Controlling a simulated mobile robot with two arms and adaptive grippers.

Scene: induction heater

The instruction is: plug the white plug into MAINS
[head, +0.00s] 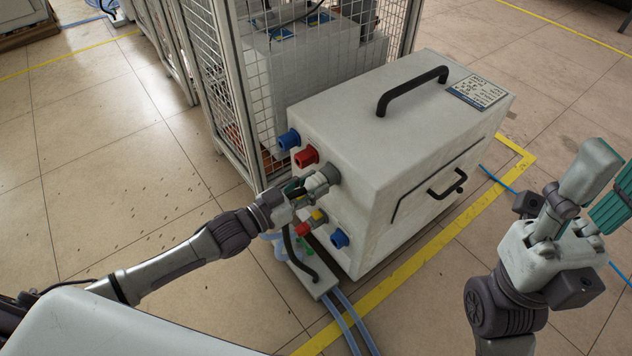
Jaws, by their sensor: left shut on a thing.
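My left gripper (299,189) is at the left end face of a pale grey heater box (405,130). It is shut on a whitish-grey plug (317,184), which its fingers partly cover. The plug is lined up with a round grey socket (331,173) on that face and meets it in the picture. I cannot tell how deep it sits. No MAINS label is readable. A black cable (291,246) hangs below the gripper.
Blue (289,139) and red (307,156) connectors stick out above the plug. Another blue connector (340,238) sits lower. Red and yellow parts show below the gripper. Blue hoses (350,322) run along the floor. A wire-mesh cage (222,80) stands behind left.

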